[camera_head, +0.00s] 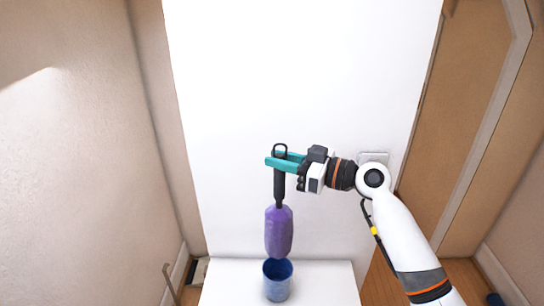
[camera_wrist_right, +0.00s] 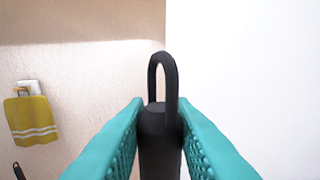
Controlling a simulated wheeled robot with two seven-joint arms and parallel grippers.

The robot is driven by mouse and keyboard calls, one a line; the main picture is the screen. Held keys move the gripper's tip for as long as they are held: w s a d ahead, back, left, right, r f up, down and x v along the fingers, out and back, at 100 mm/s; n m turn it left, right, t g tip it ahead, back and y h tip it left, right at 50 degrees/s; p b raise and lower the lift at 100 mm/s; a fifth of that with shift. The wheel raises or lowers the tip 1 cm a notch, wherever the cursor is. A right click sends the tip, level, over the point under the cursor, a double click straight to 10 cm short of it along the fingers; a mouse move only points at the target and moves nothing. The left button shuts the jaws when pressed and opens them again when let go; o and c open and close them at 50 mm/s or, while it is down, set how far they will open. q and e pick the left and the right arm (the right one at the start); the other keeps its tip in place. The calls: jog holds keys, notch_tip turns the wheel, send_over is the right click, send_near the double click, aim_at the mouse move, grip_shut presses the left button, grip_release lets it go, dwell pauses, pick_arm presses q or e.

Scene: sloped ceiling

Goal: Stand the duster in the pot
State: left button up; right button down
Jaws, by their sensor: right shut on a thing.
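The duster has a purple head (camera_head: 278,232) and a black handle (camera_head: 279,186) with a loop at its top. My right gripper (camera_head: 281,163) is shut on the handle near the loop, and the duster hangs upright with its head down. In the right wrist view the teal fingers clasp the black handle (camera_wrist_right: 159,135) from both sides. The blue pot (camera_head: 277,281) stands on a white surface below the purple head. The head's lower end shows just above the pot's rim; I cannot tell the exact gap. My left gripper is not in view.
The white table top (camera_head: 325,283) has bare room on both sides of the pot. A white wall panel (camera_head: 300,70) rises behind it. In the right wrist view a yellow towel (camera_wrist_right: 31,119) hangs on the wall at left. A thin grey rod (camera_head: 171,284) stands left of the table.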

aim_at(284, 210)
jog(key=f, duration=0.3)
jog(key=shift+w+a+f+b, duration=0.1)
jog(key=shift+a+f+b, duration=0.1)
jog(key=shift+a+b, duration=0.2)
jog(key=shift+d+f, duration=0.3)
jog(key=shift+f, duration=0.65)
notch_tip(284, 210, down, 2)
jog(key=shift+a+f+b, duration=0.1)
jog(key=shift+a+b, duration=0.05)
jog(key=shift+b, duration=1.1)
notch_tip(284, 210, down, 7)
jog(key=b, duration=0.8)
jog(key=shift+r, duration=0.2)
